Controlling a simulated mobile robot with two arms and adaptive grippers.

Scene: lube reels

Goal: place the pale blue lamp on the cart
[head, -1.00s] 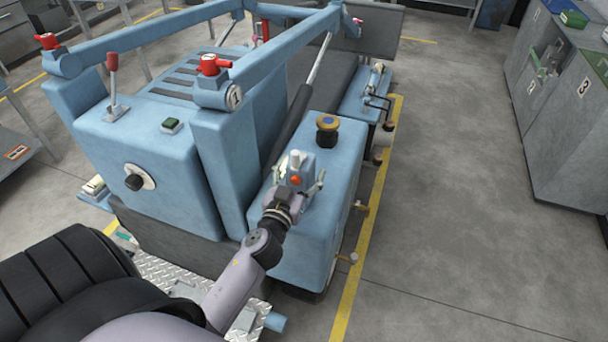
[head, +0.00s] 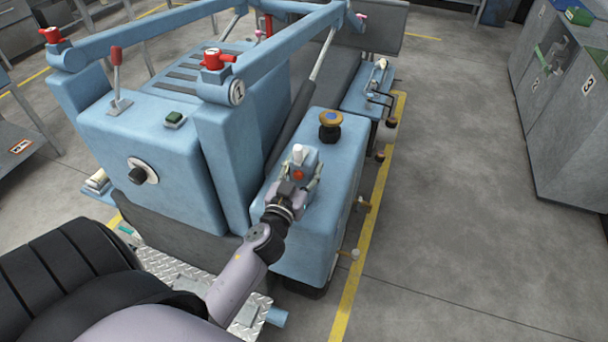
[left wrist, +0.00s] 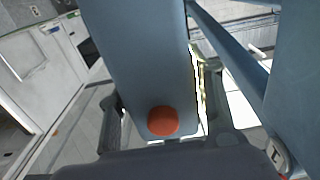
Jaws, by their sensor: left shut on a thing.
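The pale blue lamp (head: 305,158) is a small upright block with a white top and a red-orange round spot on its side. It is at the near top of the blue machine's right-hand block (head: 331,182); I cannot tell whether it touches the surface. My left gripper (head: 299,180) is shut on it, one finger on each side. In the left wrist view, the lamp's blue body and orange spot (left wrist: 163,121) lie between the fingers. I cannot surely pick out the cart; a grey metal stand (head: 22,125) is at the far left. My right gripper is not in view.
Blue rails with red handles (head: 215,60) rise to the left. Grey cabinets (head: 575,135) stand at the right. The floor (head: 450,190) between machine and cabinets is clear.

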